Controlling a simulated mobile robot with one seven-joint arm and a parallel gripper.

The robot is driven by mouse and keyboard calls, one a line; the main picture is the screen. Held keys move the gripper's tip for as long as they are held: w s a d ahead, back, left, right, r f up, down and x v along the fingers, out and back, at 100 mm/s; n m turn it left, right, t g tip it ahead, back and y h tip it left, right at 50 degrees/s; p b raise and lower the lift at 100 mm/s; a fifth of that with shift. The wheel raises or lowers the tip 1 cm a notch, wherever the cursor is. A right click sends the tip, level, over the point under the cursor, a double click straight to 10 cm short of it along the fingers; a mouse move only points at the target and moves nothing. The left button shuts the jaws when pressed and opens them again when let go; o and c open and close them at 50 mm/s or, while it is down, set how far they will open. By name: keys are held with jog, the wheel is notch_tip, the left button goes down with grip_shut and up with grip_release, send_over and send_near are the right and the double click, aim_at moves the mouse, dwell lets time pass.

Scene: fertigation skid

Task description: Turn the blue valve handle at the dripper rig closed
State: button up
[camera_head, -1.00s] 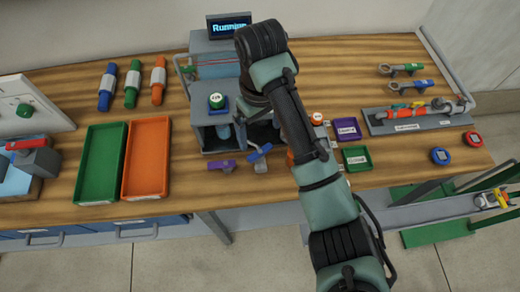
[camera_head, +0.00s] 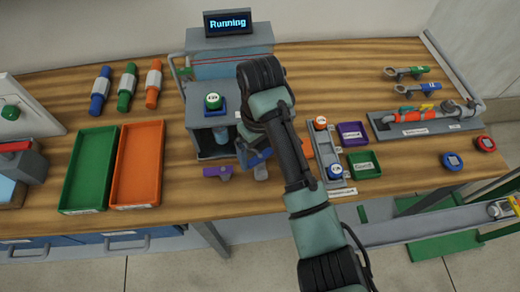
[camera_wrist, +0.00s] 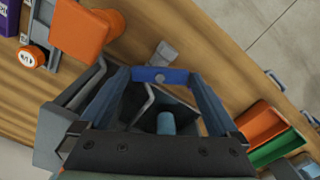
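The blue valve handle (camera_wrist: 160,76) shows in the wrist view as a short flat bar with a round screw in its middle. It lies crosswise between the tips of my gripper (camera_wrist: 160,80). The two fingers are spread wide, one near each end of the bar; whether they touch it I cannot tell. In the head view, only part of the blue handle (camera_head: 258,158) shows beside my wrist, in front of the grey dripper rig (camera_head: 208,112). My fingers are mostly hidden there. A grey valve part (camera_wrist: 162,53) sticks out beyond the handle.
A purple handle (camera_head: 217,171) sits just left of the blue one. An orange part (camera_wrist: 84,35) stands close to my gripper. Green (camera_head: 88,168) and orange (camera_head: 137,165) trays lie to the left. A screen (camera_head: 228,23) reads "Running".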

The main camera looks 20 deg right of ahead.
jog(key=c, duration=0.9)
jog(key=shift+r+p, duration=0.1)
jog(key=shift+p, duration=0.25)
jog(key=m+p, duration=0.2)
jog(key=p, duration=0.1)
jog(key=shift+r+m, duration=0.15)
jog(key=shift+m, duration=0.15)
jog(key=shift+m+p, duration=1.45)
jog(key=shift+m, duration=0.15)
jog(key=shift+f, duration=0.25)
jog(key=o, duration=1)
jog(key=shift+o, duration=0.2)
